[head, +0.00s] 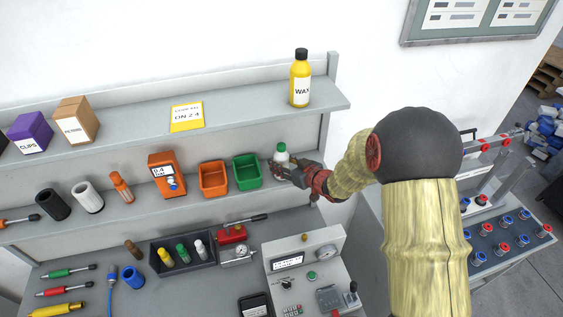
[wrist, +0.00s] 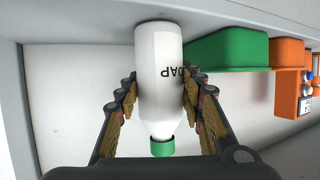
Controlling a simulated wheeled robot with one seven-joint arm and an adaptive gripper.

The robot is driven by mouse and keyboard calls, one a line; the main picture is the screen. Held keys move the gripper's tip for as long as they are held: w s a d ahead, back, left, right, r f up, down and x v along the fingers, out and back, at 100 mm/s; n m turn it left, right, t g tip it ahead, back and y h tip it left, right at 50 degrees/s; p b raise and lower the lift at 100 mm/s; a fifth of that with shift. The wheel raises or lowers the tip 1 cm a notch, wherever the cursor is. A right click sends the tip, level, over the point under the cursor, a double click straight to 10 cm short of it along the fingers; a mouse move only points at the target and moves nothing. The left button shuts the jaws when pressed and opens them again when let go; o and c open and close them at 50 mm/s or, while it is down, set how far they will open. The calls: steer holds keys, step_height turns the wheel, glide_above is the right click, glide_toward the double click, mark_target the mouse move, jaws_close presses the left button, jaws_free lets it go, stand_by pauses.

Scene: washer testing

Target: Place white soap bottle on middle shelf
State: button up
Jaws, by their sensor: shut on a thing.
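The white soap bottle (head: 281,155) with a green cap is at the right end of the middle shelf (head: 110,222), right of the green bin. My gripper (head: 289,170) is shut on it, reaching in from the right. In the wrist view the white bottle (wrist: 158,70) sits between both fingers of my gripper (wrist: 159,92), with part of its label showing and its cap towards the bottom of the picture. Its base is near the shelf in that view; I cannot tell whether it touches. In the head view my gripper hides its lower part.
The green bin (head: 246,172) stands close left of the bottle, then an orange bin (head: 214,180) and an orange meter (head: 167,174). The upper shelf (head: 225,101) holds a yellow wax bottle (head: 300,80) above. A grey control box (head: 305,262) stands on the bench below.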

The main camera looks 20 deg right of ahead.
steer(key=shift+f, duration=0.1)
steer(key=o, duration=1.4)
